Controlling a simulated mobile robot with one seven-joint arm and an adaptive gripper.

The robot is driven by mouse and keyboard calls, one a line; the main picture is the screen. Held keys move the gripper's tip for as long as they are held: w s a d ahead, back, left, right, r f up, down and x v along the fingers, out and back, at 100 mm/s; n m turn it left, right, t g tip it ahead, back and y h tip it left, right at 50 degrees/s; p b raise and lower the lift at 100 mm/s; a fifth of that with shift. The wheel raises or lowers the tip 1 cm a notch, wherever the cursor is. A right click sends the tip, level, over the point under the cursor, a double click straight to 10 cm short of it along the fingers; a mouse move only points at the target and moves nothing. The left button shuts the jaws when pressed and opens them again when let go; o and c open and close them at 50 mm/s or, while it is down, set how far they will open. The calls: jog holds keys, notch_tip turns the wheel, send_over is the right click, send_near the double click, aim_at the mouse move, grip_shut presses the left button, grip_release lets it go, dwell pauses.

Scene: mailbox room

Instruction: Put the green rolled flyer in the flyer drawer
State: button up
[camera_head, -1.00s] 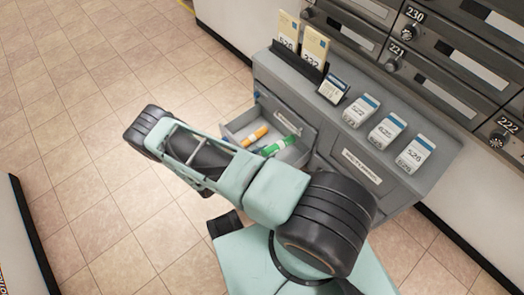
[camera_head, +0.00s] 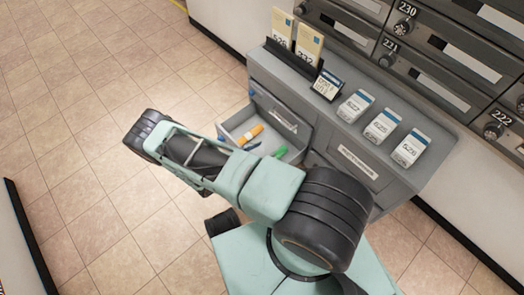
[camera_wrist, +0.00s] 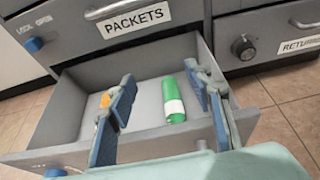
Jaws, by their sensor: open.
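The green rolled flyer (camera_wrist: 174,101), with a white band, lies inside the open grey drawer (camera_wrist: 150,58). My gripper (camera_wrist: 160,75) is open over the drawer, one blue-padded finger on each side of the flyer. The right finger looks close to it; I cannot tell if they touch. The label on the open drawer's front cannot be read.
An orange roll (camera_head: 250,135) lies in the same drawer, partly behind my left finger in the wrist view. Above is a shut drawer labelled PACKETS (camera_wrist: 134,20), and to the right one labelled RETURNS (camera_wrist: 300,46). Several cards (camera_head: 383,127) stand on the cabinet top.

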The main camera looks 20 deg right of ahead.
jog(key=v, duration=1.2)
jog(key=shift+r, duration=0.1)
